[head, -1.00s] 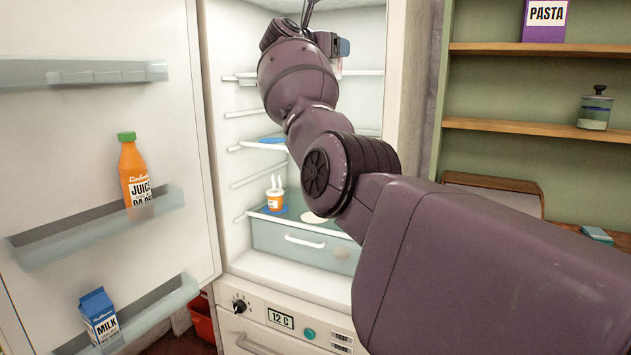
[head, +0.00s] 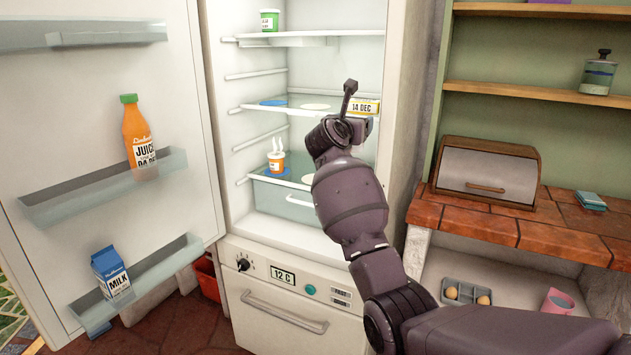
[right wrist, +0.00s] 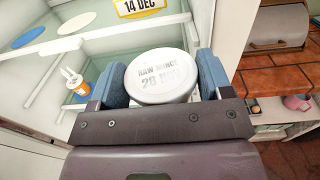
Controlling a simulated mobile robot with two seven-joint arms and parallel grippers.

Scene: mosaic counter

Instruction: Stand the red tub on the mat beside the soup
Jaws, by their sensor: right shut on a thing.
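In the head view, my right wrist hides the gripper and tub in front of the open fridge. The soup (head: 276,160), an orange cup with a steam sign, stands on a blue mat (head: 262,169) on the lower shelf. A white mat (head: 308,180) lies to its right, partly behind my arm. My left gripper is out of view.
The middle shelf holds a blue mat (head: 272,103), a white mat (head: 316,107) and a 14 DEC box (head: 364,106). A green-labelled tub (head: 270,20) stands on the top shelf. The open door (head: 100,100) bounds the left side. A drawer (head: 283,203) sits below the soup.

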